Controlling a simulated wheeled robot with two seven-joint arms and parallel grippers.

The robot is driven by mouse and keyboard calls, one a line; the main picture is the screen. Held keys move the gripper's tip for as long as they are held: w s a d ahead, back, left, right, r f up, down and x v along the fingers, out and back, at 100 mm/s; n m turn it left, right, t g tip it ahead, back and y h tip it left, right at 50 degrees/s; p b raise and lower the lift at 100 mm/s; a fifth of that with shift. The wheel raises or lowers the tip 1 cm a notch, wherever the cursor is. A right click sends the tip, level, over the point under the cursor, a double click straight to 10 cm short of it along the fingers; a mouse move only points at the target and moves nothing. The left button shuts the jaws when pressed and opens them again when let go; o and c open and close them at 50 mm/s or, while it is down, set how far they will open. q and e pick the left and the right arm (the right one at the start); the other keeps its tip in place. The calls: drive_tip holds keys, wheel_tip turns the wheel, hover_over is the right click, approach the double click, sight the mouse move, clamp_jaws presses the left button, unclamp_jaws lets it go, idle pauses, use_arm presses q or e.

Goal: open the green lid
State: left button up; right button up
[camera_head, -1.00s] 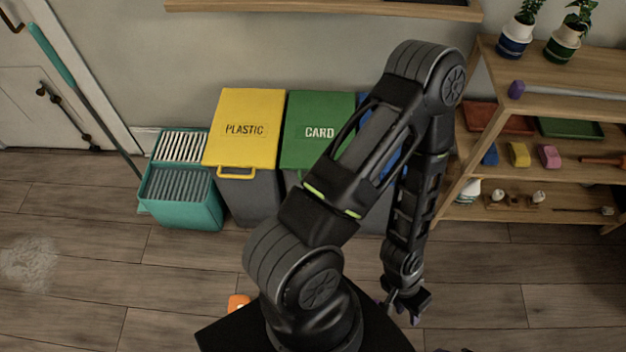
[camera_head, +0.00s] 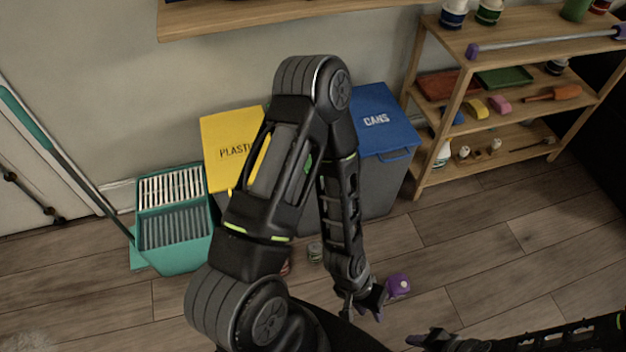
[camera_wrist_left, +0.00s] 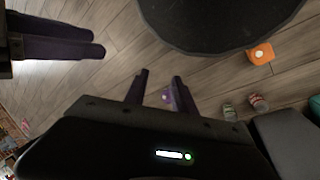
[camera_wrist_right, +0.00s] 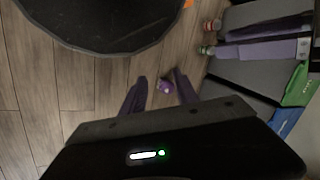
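The green lid is almost fully hidden behind my left arm in the head view; only a sliver of green (camera_head: 308,164) shows between the yellow PLASTIC lid (camera_head: 222,128) and the blue CANS lid (camera_head: 382,118). In the right wrist view the green lid (camera_wrist_right: 299,88) shows at the right edge, looking shut, beside the blue lid (camera_wrist_right: 285,122). My left gripper (camera_head: 362,303) hangs low in front of the bins, away from the lid. Its fingers are apart and empty (camera_wrist_left: 161,82). My right gripper (camera_head: 425,339) is at the lower right, fingers apart and empty (camera_wrist_right: 159,82).
A purple die-like block (camera_head: 398,285) lies on the floor beside my left gripper, and a can (camera_head: 315,252) stands near the bins. A wooden shelf (camera_head: 440,100) stands at the right. An orange block (camera_wrist_left: 261,52) is on the floor.

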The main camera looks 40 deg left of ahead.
use_arm(q)
drive_tip(key=shift+w, duration=0.1)
use_arm(e)
drive_tip(key=shift+w, duration=0.1)
